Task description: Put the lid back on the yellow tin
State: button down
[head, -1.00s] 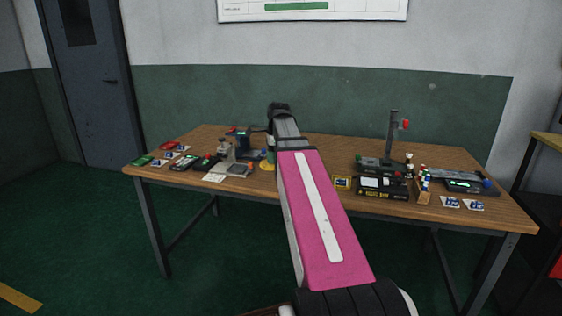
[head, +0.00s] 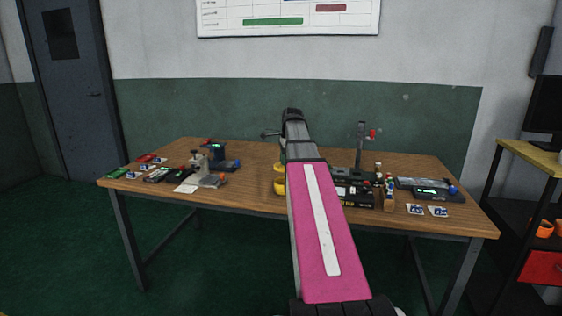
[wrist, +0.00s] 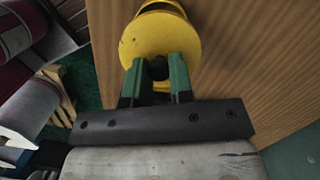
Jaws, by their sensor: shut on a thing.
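My gripper (wrist: 157,80) shows in the wrist view with its green fingers shut on the dark knob of a round yellow lid (wrist: 160,35). The lid is flat and lies across the front of the fingertips. Behind its top edge shows a curved yellow rim, which looks like the yellow tin (wrist: 163,5); most of it is hidden by the lid. I cannot tell the gap between lid and tin. In the head view, yellow shows just left of my pink arm, partly hidden by it, and the arm hides my gripper.
The wooden table (head: 250,205) carries a small metal device (head: 203,172) and cards at left. A dark post stand (head: 361,150), a black box (head: 352,195), small bottles and a flat device (head: 425,187) stand at right. A shelf (head: 535,155) is beyond the right end.

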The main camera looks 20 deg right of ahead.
jog(key=shift+f, duration=3.1)
jog(key=shift+f, duration=0.15)
jog(key=shift+c, duration=2.2)
grip_release()
jog(key=shift+r, duration=3.55)
